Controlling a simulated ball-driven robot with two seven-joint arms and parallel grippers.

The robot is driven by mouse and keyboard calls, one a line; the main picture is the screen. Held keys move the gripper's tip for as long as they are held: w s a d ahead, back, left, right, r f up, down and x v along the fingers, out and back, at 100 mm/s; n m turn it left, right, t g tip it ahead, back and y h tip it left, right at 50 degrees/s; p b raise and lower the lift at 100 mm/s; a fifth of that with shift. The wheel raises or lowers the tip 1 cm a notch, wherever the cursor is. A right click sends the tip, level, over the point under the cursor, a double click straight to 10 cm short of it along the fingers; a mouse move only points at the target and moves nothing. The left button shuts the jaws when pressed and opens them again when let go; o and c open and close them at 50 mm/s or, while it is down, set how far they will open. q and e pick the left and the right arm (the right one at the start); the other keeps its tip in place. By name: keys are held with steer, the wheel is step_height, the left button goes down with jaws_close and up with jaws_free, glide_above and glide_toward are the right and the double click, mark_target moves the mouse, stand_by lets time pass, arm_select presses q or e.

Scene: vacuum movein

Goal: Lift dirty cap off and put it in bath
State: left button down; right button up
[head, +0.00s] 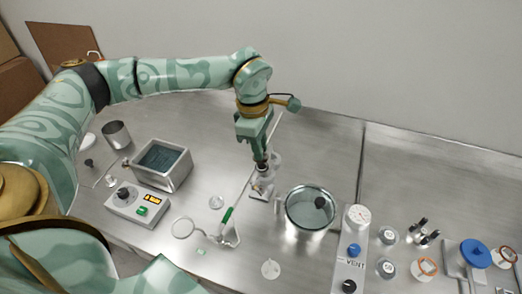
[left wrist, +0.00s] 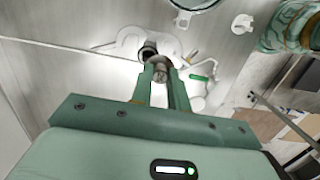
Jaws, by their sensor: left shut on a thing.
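My left gripper (head: 262,160) points down over a small whitish stand (head: 262,187) behind the middle of the bench. It is shut on a small dark-grey piece, which seems to be the dirty cap; it also shows between the fingertips (left wrist: 161,68) in the left wrist view. The fingers hide most of the piece, and I cannot tell whether it still touches the stand. The bath (head: 186,171), a square metal tank with dark liquid, stands left of the gripper. My right gripper is in neither view.
A control box (head: 128,212) with a knob stands before the bath. A clear-lidded metal pot (head: 308,228) stands right of the stand. A green-handled tool (head: 227,216) and a ring (head: 183,228) lie in front. A vent panel (head: 351,268) and several jars are further right.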

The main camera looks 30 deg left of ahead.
arm_select(q)
steer(key=s+d+r+p, duration=0.2)
steer(key=s+d+r, duration=0.2)
steer(key=s+r, duration=0.7)
steer(key=shift+d+p, duration=0.3)
steer(key=shift+p, duration=0.05)
steer(key=shift+s+f, duration=0.1)
